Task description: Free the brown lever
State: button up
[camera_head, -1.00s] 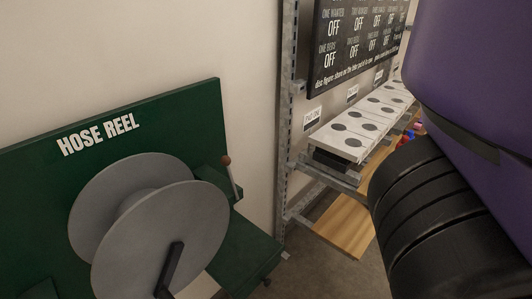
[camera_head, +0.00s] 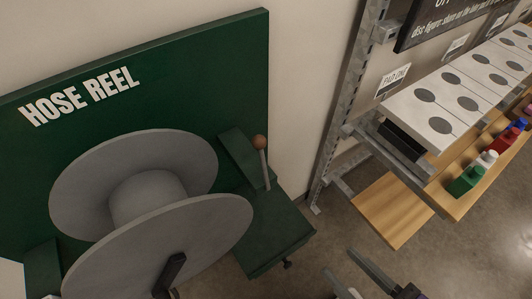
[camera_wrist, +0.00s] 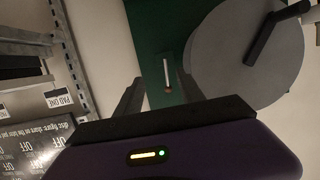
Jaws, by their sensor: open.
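The brown lever (camera_head: 264,165) is a thin grey shaft with a round brown knob, standing nearly upright at the right side of the green hose reel panel (camera_head: 190,75). In the wrist view the lever (camera_wrist: 167,75) appears between my fingers, with its knob toward my palm. My gripper (camera_head: 340,262) shows at the bottom of the head view, below and right of the lever, open and empty. Both fingers of my gripper (camera_wrist: 160,80) show in the wrist view. No contact with the lever shows. What holds the lever at its base is not clear.
The grey hose reel (camera_head: 165,235) with a black crank (camera_head: 170,272) stands left of the lever. A green ledge (camera_head: 275,235) sits below it. A metal rack (camera_head: 345,110) with a white hole-patterned board (camera_head: 455,90) and coloured bottles (camera_head: 467,181) stands right. Floor shows between them.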

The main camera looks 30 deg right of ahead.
aim_at(258, 142)
jog(key=l+z, duration=0.25)
jog(key=l, duration=0.4)
jog(key=i+l+z, duration=0.2)
jog(key=l, duration=0.45)
jog(key=k, duration=0.05)
